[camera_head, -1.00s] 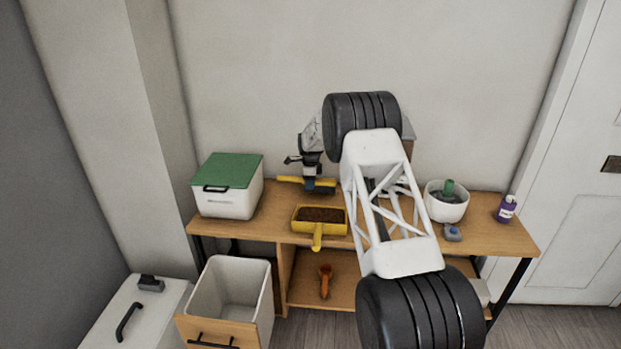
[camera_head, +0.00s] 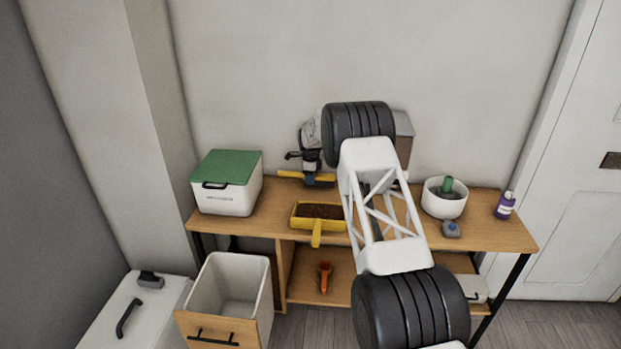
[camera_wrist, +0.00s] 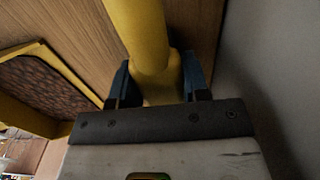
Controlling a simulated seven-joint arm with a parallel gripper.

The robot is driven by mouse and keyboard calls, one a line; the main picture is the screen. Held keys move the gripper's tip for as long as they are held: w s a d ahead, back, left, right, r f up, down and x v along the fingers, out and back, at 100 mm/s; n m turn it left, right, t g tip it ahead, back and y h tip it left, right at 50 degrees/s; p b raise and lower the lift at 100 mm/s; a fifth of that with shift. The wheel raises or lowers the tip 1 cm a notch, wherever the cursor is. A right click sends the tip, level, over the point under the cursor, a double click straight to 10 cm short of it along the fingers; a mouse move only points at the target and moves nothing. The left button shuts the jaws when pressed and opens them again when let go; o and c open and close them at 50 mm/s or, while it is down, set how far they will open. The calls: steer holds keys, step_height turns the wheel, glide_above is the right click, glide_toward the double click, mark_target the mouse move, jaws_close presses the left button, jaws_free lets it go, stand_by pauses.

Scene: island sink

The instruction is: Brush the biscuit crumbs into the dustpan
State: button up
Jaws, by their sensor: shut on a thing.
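A yellow dustpan (camera_head: 302,222) sits on the wooden table, its handle toward the front edge. Its inside is covered with a brown, grainy layer; I cannot tell single crumbs in it. My gripper (camera_head: 311,178) is behind the dustpan, near the wall, shut on the yellow handle of a brush (camera_head: 290,174). In the wrist view, my gripper's blue fingers (camera_wrist: 158,88) stand on both sides of the yellow brush handle (camera_wrist: 137,30). The dustpan (camera_wrist: 62,63) shows at the left there, apart from the handle. The bristles are not clear. I see no crumbs on the bare table.
A white box with a green lid (camera_head: 226,200) stands left on the table (camera_head: 270,222). At right are a white bowl (camera_head: 444,206), a small grey-blue item (camera_head: 450,230) and a purple jar (camera_head: 504,207). An orange scoop (camera_head: 324,277) lies on the lower shelf. An open drawer bin (camera_head: 232,285) stands front left.

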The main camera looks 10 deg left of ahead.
steer(key=shift+s, duration=1.2)
steer(key=shift+s+r, duration=0.1)
steer(key=shift+s, duration=0.45)
step_height(320, 180, up, 8)
steer(key=shift+a, duration=0.1)
